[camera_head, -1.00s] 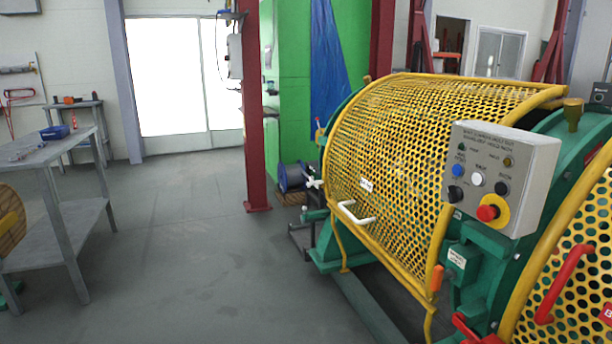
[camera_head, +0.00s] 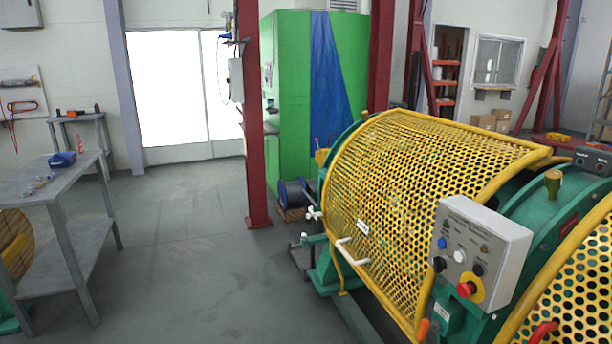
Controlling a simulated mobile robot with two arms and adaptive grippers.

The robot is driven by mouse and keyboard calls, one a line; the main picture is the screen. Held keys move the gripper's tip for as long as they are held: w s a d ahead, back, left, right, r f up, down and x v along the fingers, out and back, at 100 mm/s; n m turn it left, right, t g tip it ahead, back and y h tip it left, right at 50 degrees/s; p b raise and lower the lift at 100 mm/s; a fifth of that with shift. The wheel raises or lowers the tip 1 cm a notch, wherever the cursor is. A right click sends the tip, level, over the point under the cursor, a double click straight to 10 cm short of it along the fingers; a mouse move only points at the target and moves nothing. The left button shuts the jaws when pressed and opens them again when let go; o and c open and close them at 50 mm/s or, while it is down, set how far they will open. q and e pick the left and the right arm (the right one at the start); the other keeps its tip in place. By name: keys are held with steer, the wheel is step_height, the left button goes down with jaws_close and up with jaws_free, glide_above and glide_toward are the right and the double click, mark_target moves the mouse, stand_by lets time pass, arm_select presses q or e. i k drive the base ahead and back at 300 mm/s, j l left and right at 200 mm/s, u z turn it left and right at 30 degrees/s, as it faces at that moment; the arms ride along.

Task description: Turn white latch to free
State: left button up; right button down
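A small white latch (camera_head: 314,213) sits at the far left edge of the yellow perforated guard (camera_head: 420,170), low on its side. It is small in the picture, and I cannot tell which position it is turned to. A white bar handle (camera_head: 350,252) is fixed on the guard's lower front, to the right of the latch. The curved guard is down over the green machine. Neither of my grippers is in view.
A grey control box (camera_head: 480,255) with buttons and a red stop knob stands at the guard's right. A red post (camera_head: 251,130) and a cable spool (camera_head: 292,192) are behind the latch. A grey workbench (camera_head: 50,180) is at left. Open floor (camera_head: 190,250) lies between.

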mark_target(310, 215)
steer(key=i+j, duration=1.15)
steer(key=i+l+z, duration=0.05)
steer(key=i, duration=0.05)
